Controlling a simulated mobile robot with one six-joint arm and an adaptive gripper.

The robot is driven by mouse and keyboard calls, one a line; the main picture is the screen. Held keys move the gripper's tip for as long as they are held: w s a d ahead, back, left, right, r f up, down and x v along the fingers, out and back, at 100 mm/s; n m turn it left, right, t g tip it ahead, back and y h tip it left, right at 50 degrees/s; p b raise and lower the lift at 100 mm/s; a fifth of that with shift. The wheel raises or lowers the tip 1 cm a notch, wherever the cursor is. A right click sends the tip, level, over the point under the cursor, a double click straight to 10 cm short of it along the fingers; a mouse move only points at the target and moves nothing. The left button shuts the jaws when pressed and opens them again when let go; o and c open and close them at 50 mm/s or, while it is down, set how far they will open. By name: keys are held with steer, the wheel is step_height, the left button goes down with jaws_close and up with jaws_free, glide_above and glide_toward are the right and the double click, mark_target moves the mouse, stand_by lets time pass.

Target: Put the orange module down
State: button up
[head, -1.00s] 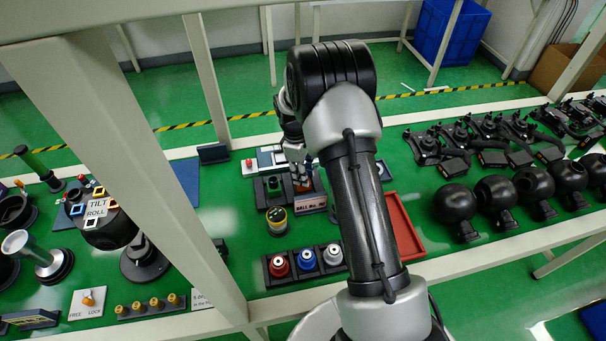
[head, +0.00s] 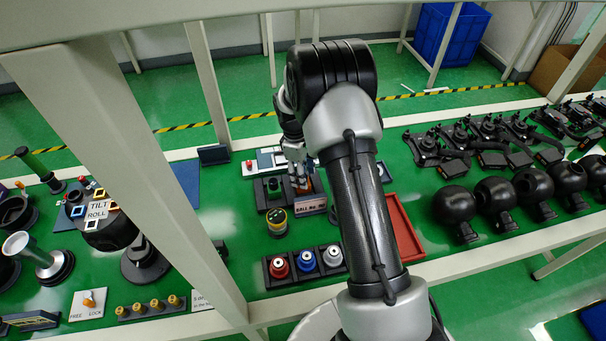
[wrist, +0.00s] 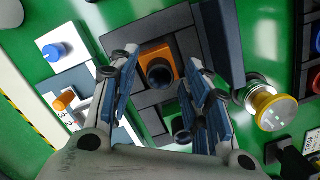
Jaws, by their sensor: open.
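The orange module (wrist: 155,57) has a square orange body with a dark round lens-like part facing the camera. In the wrist view it sits at the dark blocky holder (wrist: 185,43), between my fingers. My gripper (wrist: 160,84) is open, with one finger on each side of the module and gaps showing between. In the head view my gripper (head: 298,182) is low over the dark holder (head: 275,194), behind the "BALL No." sign (head: 311,205). The module is mostly hidden there by my fingers. I cannot tell how fully it is seated.
A yellow-topped round part (head: 277,220) stands in front of the holder. A red tray (head: 416,244) lies to the right. White panels with a blue knob (wrist: 56,52) and an orange knob (wrist: 65,100) are near my gripper.

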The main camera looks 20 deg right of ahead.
step_height(320, 180, up, 11)
steer(key=a+p, duration=0.1)
steer(key=p, duration=0.2)
steer(key=shift+w, duration=0.45)
